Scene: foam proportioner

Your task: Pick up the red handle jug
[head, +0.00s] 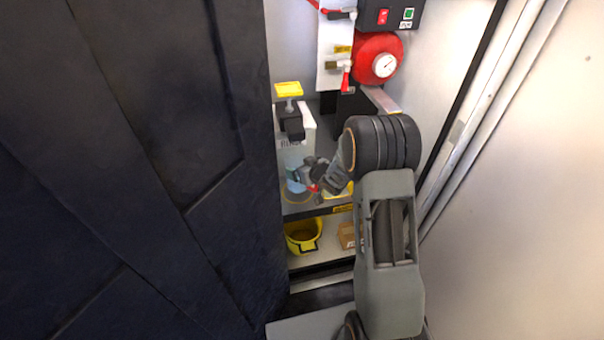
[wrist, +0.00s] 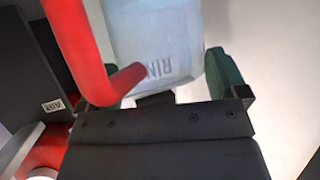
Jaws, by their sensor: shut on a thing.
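The red handle jug (wrist: 160,40) fills the top middle of the wrist view. Its body is pale and translucent with raised letters, and its red handle (wrist: 85,50) runs down on the left. My gripper (wrist: 172,80) is shut on the jug, with a green pad on each side of the body. In the head view the jug (head: 294,185) shows as a small pale blue shape over the shelf, partly hidden by my gripper (head: 313,176). I cannot tell whether its base touches the shelf.
A yellow ring mark (head: 297,198) lies on the shelf around the jug. A yellow bucket (head: 303,235) and a cardboard box (head: 347,235) are on the lower level. A red gauge unit (head: 377,58) is above. A dark door (head: 150,150) closes off the left.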

